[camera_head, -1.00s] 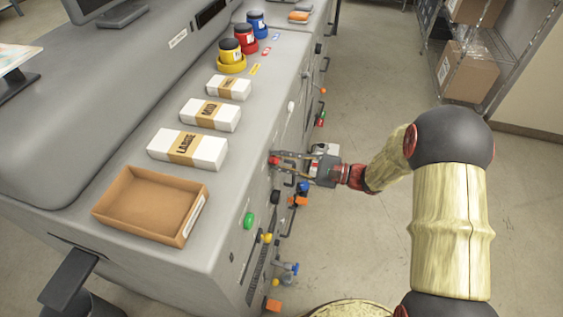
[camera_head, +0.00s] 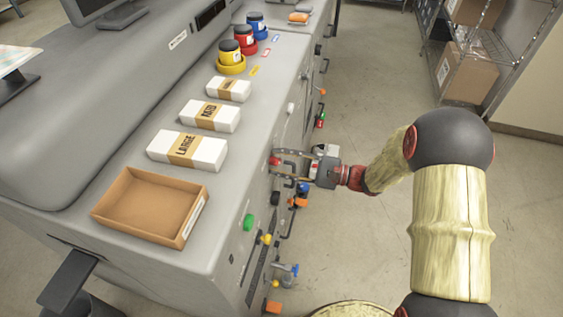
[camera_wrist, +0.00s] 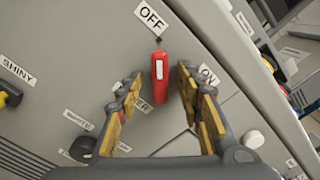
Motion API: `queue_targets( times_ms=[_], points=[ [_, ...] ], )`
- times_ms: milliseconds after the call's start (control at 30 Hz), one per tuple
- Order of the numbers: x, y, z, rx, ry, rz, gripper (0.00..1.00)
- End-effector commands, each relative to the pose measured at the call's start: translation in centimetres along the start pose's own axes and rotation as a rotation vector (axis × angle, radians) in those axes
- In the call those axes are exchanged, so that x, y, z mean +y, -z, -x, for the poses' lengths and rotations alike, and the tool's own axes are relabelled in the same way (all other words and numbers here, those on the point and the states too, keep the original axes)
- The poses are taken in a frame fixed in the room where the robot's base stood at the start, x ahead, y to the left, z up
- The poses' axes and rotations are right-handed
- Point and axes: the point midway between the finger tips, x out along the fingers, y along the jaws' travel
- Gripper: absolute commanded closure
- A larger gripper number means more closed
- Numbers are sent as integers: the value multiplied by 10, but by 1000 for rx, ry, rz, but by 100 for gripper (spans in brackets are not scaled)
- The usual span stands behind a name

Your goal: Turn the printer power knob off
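The red knob (camera_wrist: 160,78) is on the machine's grey front panel, its long body pointing up toward the "OFF" label (camera_wrist: 151,16) in the wrist view. An "ON" label (camera_wrist: 208,75) sits to its right, partly covered by a finger. A label ending in "ER" below the knob is partly hidden. In the head view the knob (camera_head: 274,161) shows at the panel's upper edge. My gripper (camera_wrist: 157,82) is open, with one finger on each side of the knob and gaps visible between them.
A black-and-yellow knob (camera_wrist: 8,96) near a "SHINY" label and a white knob (camera_wrist: 252,139) flank the fingers. Several coloured knobs and handles stick out below my gripper. White boxes (camera_head: 188,150) and an open cardboard tray (camera_head: 106,207) rest on the machine top.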

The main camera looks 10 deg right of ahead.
Motion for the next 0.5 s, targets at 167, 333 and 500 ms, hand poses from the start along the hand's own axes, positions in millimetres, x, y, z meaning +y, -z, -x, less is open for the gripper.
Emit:
queue_targets(
  times_ms=[167,333,500],
  points=[
    [-1,0,8,1,1,0,63],
    [-1,1,36,4,4,0,63],
    [-1,1,72,4,3,0,63]
  ],
)
